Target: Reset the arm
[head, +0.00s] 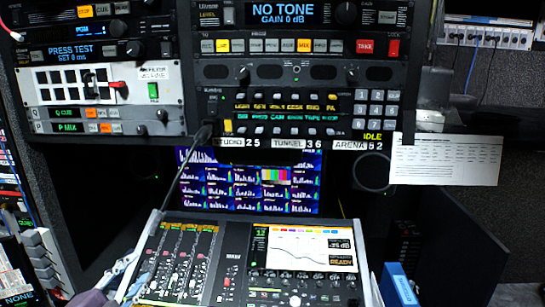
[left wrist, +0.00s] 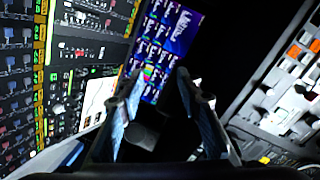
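My left gripper shows best in the left wrist view (left wrist: 160,76). Its two dark fingers stand apart, with nothing held between them. Beyond the fingertips are the lit screen and part of the mixing console. In the head view, a pale part of my left arm or gripper seems to show at the lower left, beside the console's left edge; its fingers cannot be made out there. My right gripper is not in view. The task names no separate object.
A mixing console (head: 230,262) with a lit display stands at the front centre. A monitor (head: 250,190) is behind it. Equipment racks (head: 300,75) fill the space above. A white paper sheet (head: 445,160) hangs at right, and a blue object (head: 400,285) is at the console's right.

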